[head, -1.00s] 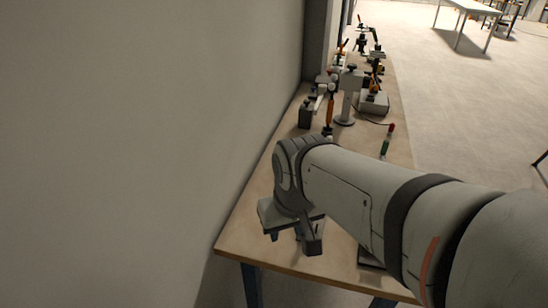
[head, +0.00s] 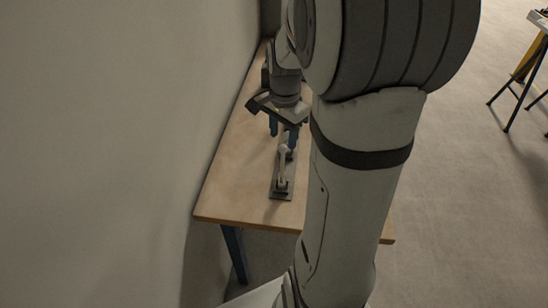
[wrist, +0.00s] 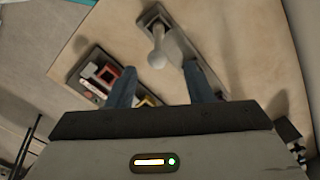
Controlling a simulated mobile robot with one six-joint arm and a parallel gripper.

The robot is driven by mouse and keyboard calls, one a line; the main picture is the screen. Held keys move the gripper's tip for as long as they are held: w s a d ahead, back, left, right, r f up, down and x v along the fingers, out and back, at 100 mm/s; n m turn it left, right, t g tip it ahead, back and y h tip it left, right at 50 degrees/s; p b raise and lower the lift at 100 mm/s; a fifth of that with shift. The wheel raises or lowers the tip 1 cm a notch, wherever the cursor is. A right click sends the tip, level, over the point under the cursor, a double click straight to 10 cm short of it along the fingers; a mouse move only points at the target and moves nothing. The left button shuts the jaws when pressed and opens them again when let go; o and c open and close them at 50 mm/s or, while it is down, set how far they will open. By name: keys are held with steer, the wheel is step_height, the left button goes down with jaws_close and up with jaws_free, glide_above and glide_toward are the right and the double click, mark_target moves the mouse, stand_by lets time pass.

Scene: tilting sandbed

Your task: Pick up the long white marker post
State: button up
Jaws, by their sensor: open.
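My gripper (head: 283,131) points down over the wooden table, its two blue fingers apart. In the wrist view my gripper (wrist: 161,76) is open, with nothing seen between the fingers. A pale rod with a rounded end (wrist: 157,45) sits on a long grey plate just beyond the fingertips. In the head view the pale rod (head: 283,160) shows just in front of the gripper. I cannot tell whether this is the long white marker post; no other long white post is clear. My arm hides much of the table.
The grey plate (head: 281,194) lies near the front edge of the wooden table (head: 235,190). A dark tray (wrist: 83,89) with red and yellow items lies left of the fingers. A wall (head: 100,150) stands close along the table's left side. Bare tabletop lies left of the plate.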

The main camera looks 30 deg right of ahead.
mark_target(283, 147)
steer(key=f, duration=0.6)
steer(key=shift+s+a+f+p, duration=0.1)
steer(key=shift+s+f+p, duration=0.15)
steer(key=shift+f+p, duration=0.1)
jaws_close()
